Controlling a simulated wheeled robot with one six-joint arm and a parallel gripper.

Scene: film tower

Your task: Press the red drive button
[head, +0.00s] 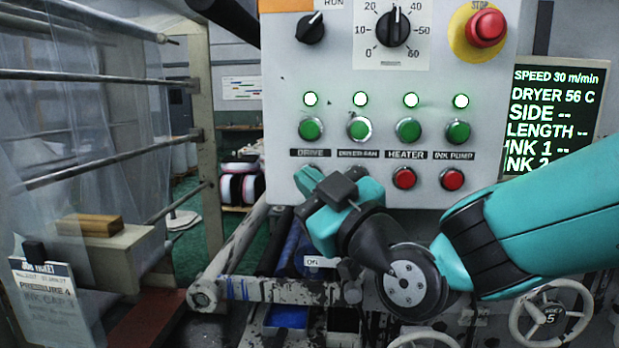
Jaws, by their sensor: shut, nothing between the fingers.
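The grey control panel (285,90) fills the upper middle of the head view. The DRIVE label (311,153) sits under the leftmost green button (311,128). The spot below that label, where the red drive button would be, is covered by my gripper (308,181). My gripper's teal fingers are shut and empty, just below the DRIVE label and close to the panel face. I cannot tell whether they touch anything. Red buttons show under HEATER (404,178) and INK PUMP (452,179); the place under DRYER FAN is also covered by my gripper.
Lit lamps (410,100) stand above the green buttons. A red STOP button (487,27) is at upper right, beside a dial (394,29) and a RUN switch (310,28). A screen (552,117) reads speed 30 m/min. Rollers (285,290) and a handwheel (550,312) lie below.

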